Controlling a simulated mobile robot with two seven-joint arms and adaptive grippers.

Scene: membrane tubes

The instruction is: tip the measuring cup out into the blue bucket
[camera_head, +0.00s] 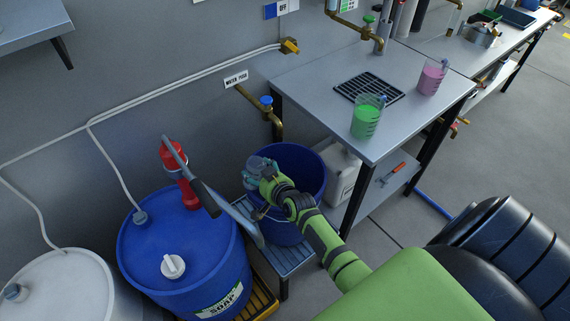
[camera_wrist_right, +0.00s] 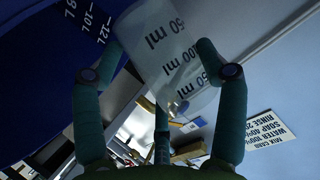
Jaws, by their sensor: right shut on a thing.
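The blue bucket (camera_head: 313,165) stands on a low grey stand beside the workbench. My right gripper (camera_head: 262,170) is over the bucket's left part, shut on a measuring cup. In the right wrist view the clear measuring cup (camera_wrist_right: 162,42) sits between the green fingers (camera_wrist_right: 155,85), its ml marks running at a slant. I see no coloured liquid in it. In the head view the cup is small and mostly covered by the fingers, so its exact tilt is unclear. The bucket's litre-marked wall (camera_wrist_right: 70,40) fills the wrist view's upper left. My left gripper is not in view.
Cups of green liquid (camera_head: 366,120) and pink liquid (camera_head: 432,78) stand on the workbench (camera_head: 320,75). A blue soap barrel (camera_head: 190,245) with a red pump (camera_head: 175,160) stands left of the bucket. A white jug (camera_head: 343,177) is right of it.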

